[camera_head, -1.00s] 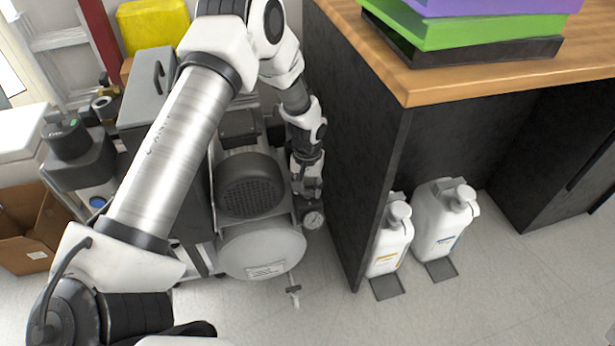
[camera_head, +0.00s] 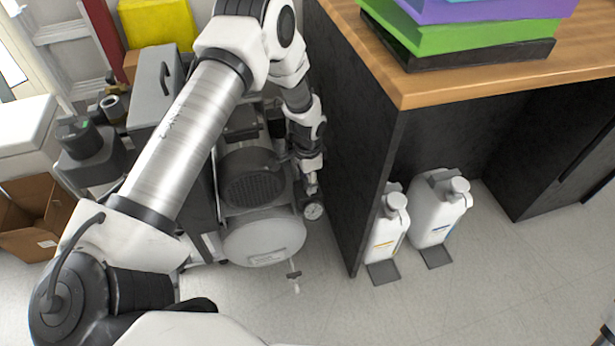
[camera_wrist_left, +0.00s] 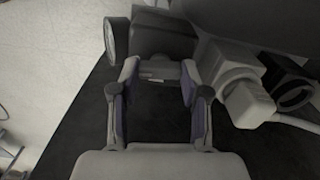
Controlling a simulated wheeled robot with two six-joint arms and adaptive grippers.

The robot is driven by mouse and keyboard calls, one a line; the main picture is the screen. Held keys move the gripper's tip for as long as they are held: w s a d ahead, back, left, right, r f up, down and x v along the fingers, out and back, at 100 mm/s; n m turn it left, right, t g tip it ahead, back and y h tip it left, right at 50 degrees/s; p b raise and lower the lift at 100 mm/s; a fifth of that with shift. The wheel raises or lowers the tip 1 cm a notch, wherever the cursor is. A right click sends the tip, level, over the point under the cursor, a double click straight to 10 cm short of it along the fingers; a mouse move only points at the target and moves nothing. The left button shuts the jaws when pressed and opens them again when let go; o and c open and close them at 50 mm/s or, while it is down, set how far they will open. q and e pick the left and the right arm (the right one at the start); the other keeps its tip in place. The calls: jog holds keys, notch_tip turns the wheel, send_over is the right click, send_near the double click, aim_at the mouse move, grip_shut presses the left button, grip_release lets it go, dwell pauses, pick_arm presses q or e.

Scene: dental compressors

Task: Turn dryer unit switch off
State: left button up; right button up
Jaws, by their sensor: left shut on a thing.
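The compressor and dryer unit has a dark ribbed motor (camera_head: 252,178), a pale tank (camera_head: 262,240) and a round pressure gauge (camera_head: 313,211). My left gripper (camera_head: 311,188) reaches down between the motor and the black desk side, just above the gauge. In the left wrist view my left gripper (camera_wrist_left: 160,75) has its fingers closed around a small grey part beside a dark box (camera_wrist_left: 163,37). This part may be the switch, but the fingers and the dim light hide its position. The gauge shows edge-on there (camera_wrist_left: 116,40).
The black desk side (camera_head: 350,140) stands close to the right of my gripper. Two white bottles (camera_head: 387,228) (camera_head: 438,210) stand on the floor beyond it. A grey cabinet (camera_head: 160,85) and a cardboard box (camera_head: 35,215) are on the left. The front floor is clear.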

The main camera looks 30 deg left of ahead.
pick_arm(q)
jog(key=shift+m, duration=0.8)
jog(key=o, duration=1.1)
jog(key=shift+o, duration=0.2)
notch_tip(320, 180, up, 12)
jog(key=shift+f, duration=0.1)
